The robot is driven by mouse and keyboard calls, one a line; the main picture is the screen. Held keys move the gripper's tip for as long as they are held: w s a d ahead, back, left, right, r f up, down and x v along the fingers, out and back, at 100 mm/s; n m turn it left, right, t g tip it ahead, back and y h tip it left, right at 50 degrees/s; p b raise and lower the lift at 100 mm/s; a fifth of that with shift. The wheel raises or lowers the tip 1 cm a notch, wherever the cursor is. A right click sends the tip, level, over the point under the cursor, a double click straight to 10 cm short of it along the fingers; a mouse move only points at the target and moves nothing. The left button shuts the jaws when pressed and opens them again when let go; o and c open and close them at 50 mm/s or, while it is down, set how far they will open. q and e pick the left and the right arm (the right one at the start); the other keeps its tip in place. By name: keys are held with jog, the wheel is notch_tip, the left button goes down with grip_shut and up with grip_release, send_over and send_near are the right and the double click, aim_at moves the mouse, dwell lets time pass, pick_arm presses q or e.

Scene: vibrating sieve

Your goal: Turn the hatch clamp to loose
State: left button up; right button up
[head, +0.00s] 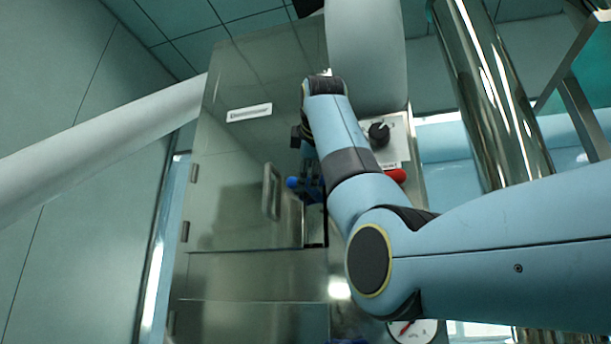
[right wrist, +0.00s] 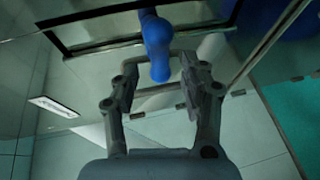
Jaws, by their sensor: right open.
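The hatch clamp has a blue handle with a rounded end (head: 292,183), at the right edge of the steel hatch door (head: 235,215) in the head view. In the right wrist view the blue clamp handle (right wrist: 157,48) points down into the space between my fingers. My right gripper (right wrist: 160,88) is open, with one finger on each side of the handle's end and a gap to it. In the head view the right gripper (head: 312,178) is partly hidden behind my own arm, just right of the blue end. My left gripper is not in view.
A bar handle (head: 270,192) stands out from the door close to the left of the clamp. A gauge (head: 412,330) sits lower, and steel pipes (head: 490,95) rise at right.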

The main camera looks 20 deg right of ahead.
aim_at(307, 184)
jog(key=p+x, duration=0.2)
jog(key=x, duration=0.2)
jog(key=shift+w+r, duration=0.1)
jog(key=shift+w, duration=0.05)
jog(key=shift+w+d+f, duration=0.15)
jog(key=shift+w+f, duration=0.1)
jog(key=shift+w, duration=0.35)
grip_shut()
